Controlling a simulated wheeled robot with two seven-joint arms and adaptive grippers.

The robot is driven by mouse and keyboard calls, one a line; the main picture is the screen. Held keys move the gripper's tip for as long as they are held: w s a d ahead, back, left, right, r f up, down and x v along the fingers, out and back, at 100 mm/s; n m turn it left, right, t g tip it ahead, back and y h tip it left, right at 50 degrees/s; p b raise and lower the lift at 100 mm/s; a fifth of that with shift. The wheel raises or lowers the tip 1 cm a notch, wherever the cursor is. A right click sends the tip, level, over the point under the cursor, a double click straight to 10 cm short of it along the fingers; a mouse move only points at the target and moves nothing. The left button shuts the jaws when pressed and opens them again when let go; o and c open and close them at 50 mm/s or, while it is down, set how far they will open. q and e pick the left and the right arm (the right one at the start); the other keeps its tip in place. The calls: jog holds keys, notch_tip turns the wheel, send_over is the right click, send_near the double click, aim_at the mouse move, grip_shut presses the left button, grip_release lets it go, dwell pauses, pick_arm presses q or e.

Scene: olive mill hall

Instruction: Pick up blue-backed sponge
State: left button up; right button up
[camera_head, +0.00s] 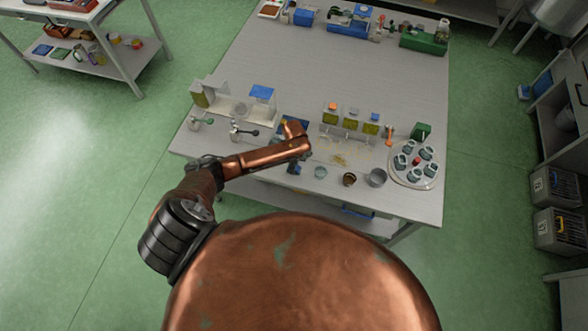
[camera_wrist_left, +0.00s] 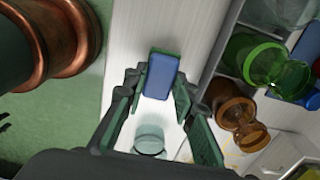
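The blue-backed sponge (camera_wrist_left: 161,76) shows in the left wrist view as a small blue block with a dark green edge. It lies on the pale table top (camera_head: 330,70), just beyond my left gripper (camera_wrist_left: 157,97), whose two green-padded fingers stand apart on either side of its near end. I cannot tell if they touch it. In the head view a small blue patch (camera_head: 294,168), likely the sponge, shows below the end of my copper left arm, and the gripper is mostly hidden under that arm. My right gripper is in neither view.
A clear round jar (camera_wrist_left: 150,139) stands between the fingers, nearer the palm. In the head view, a round tray (camera_head: 399,178) of cups and several small pots (camera_head: 349,179) stand right of my arm.

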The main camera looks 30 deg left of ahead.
pick_arm(q)
grip_shut()
jog(key=shift+r, duration=0.1)
jog(key=shift+r, duration=0.55)
jog(key=s+d+r, duration=0.7)
jog(key=s+r, duration=0.4)
jog(key=s, duration=0.1)
jog(key=shift+r+b, duration=0.35)
jog(key=shift+b, duration=0.1)
